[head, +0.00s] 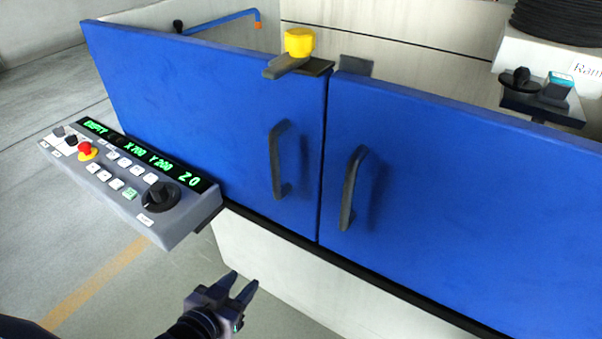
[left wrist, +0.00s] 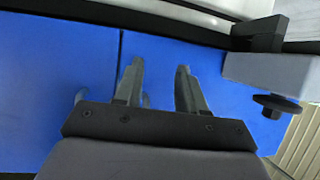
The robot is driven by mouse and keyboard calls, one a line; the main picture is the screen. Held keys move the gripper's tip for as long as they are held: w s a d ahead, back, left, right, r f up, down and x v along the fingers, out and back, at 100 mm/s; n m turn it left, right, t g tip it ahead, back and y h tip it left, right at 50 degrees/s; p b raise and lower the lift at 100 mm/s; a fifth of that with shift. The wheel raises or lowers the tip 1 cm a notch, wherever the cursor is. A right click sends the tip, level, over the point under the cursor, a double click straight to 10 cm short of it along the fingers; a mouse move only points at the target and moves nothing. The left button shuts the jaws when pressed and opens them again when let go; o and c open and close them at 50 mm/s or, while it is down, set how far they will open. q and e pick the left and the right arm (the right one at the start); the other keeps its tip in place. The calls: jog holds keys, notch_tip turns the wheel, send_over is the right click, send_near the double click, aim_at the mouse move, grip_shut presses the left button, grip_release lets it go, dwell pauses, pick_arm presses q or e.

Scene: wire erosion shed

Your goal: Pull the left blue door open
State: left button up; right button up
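The left blue door (head: 210,100) is shut, its edge flush with the right blue door (head: 450,180). Its dark upright bar handle (head: 279,160) is near that seam; the right door has a similar handle (head: 350,188). My left gripper (head: 243,281) is open and empty, low in front of the white lower panel, below and apart from the left handle. In the left wrist view the left door (left wrist: 205,90) lies behind the open fingers (left wrist: 160,66). A small part of its handle (left wrist: 146,100) shows between them; the rest is hidden. My right gripper is not seen.
A grey control panel (head: 180,216) with a red button juts out in front of the left door, left of its handle. A yellow knob (head: 299,42) on a dark lever sits on the door's top edge near the seam. Open floor (head: 120,285) lies at lower left.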

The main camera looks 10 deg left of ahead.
pick_arm(q)
jog(key=w+d+r+t+b, duration=0.2)
jog(key=w+d+r+t, duration=0.1)
jog(key=w+r, duration=0.5)
jog(key=t, duration=0.2)
send_near(273, 168)
jog(key=w, duration=0.4)
jog(key=shift+w+d, duration=0.25)
jog(key=shift+w, duration=0.85)
jog(key=shift+w+d, duration=0.3)
jog(key=shift+w, duration=0.85)
jog(key=shift+w+d, duration=0.25)
jog(key=shift+w, duration=0.85)
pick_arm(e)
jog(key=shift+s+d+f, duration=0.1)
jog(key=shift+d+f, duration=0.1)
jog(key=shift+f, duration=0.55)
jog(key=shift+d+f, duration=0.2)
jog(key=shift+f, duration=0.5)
pick_arm(q)
grip_shut()
